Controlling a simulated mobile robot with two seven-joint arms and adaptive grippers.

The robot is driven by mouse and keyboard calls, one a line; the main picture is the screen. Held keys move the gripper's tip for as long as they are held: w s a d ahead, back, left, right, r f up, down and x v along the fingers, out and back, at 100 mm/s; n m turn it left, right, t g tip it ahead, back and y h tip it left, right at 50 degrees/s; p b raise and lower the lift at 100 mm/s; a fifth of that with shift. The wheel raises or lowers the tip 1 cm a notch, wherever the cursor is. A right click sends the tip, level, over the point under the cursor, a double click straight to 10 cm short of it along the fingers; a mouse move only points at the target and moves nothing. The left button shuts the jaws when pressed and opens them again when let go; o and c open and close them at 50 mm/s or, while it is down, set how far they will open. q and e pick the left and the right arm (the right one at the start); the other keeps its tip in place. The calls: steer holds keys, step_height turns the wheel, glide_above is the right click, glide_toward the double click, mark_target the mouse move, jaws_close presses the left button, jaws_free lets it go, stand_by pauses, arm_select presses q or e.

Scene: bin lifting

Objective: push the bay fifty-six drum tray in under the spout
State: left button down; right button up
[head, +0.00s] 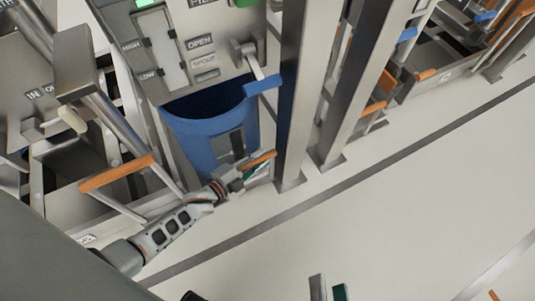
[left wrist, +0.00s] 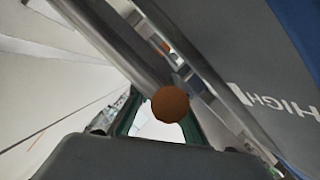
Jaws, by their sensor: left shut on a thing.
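A blue drum (head: 205,125) stands below the machine front with the OPEN and SPOUT labels. Its tray is mostly hidden beneath it and behind my arm. An orange handle (head: 262,159) sticks out at the drum's front right. My left gripper (head: 254,171) is shut on this handle. In the left wrist view the handle's round orange end (left wrist: 170,104) sits between the green-edged fingers. No bay number is readable.
A blue lever (head: 263,85) juts out above the drum. Steel posts (head: 297,95) stand close right of the handle. A neighbouring bay with an orange handle (head: 117,173) is at left; other bays are at upper right. The pale floor (head: 400,200) in front is clear.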

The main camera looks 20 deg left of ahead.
arm_select(q)
steer(key=shift+w+a, duration=0.25)
steer(key=shift+r, duration=0.1)
steer(key=c, duration=1.9)
jaws_free()
steer(key=shift+s, duration=0.1)
steer(key=shift+s, duration=0.1)
steer(key=shift+s, duration=0.25)
steer(key=v, duration=1.1)
steer(key=shift+s+a+r, duration=0.1)
steer(key=shift+a, duration=0.1)
